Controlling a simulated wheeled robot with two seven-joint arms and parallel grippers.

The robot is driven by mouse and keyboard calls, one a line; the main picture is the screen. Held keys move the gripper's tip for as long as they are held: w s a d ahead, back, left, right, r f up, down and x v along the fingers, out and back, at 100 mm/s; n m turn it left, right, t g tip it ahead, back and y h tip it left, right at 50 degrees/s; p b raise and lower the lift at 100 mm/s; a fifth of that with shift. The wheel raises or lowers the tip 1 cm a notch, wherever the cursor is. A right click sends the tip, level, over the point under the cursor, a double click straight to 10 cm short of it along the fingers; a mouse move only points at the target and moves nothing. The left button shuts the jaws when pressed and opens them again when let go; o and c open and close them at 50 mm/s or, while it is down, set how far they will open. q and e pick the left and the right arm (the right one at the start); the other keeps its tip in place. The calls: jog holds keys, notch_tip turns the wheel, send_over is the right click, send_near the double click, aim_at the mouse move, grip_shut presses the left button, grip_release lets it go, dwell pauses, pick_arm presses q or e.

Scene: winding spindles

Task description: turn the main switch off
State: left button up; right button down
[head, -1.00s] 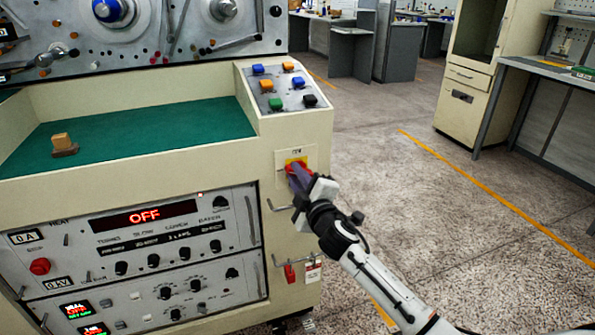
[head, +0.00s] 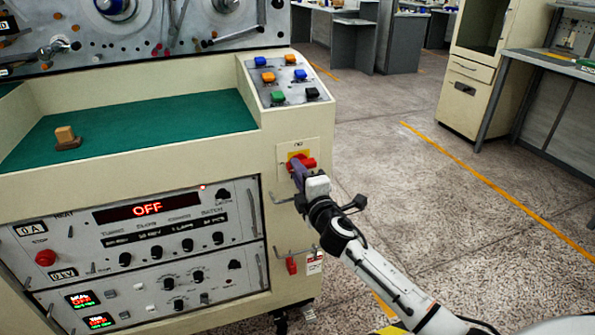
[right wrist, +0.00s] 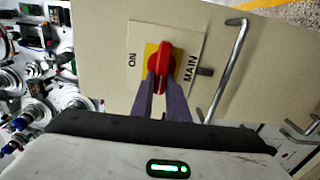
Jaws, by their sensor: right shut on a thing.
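The main switch (head: 309,162) is a red rotary handle on a yellow plate, on the cream front post of the machine. It also shows in the right wrist view (right wrist: 160,52), between the labels ON and MAIN, with its handle running up and down in that picture. In the head view the handle lies roughly sideways. My right gripper (right wrist: 160,84) has its two purple fingers shut on the near end of the red handle. In the head view the right gripper (head: 298,173) partly covers the switch. My left gripper is not in view.
A metal bar handle (right wrist: 226,65) sticks out beside the switch. Below the switch hang a red tag (head: 291,265) and a white tag. A control panel with a red OFF display (head: 147,209) is to the left. The floor on the right is open.

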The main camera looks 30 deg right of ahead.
jog(key=c, duration=1.7)
grip_release()
jog(key=v, duration=1)
jog(key=shift+s, duration=0.2)
jog(key=shift+f, duration=0.1)
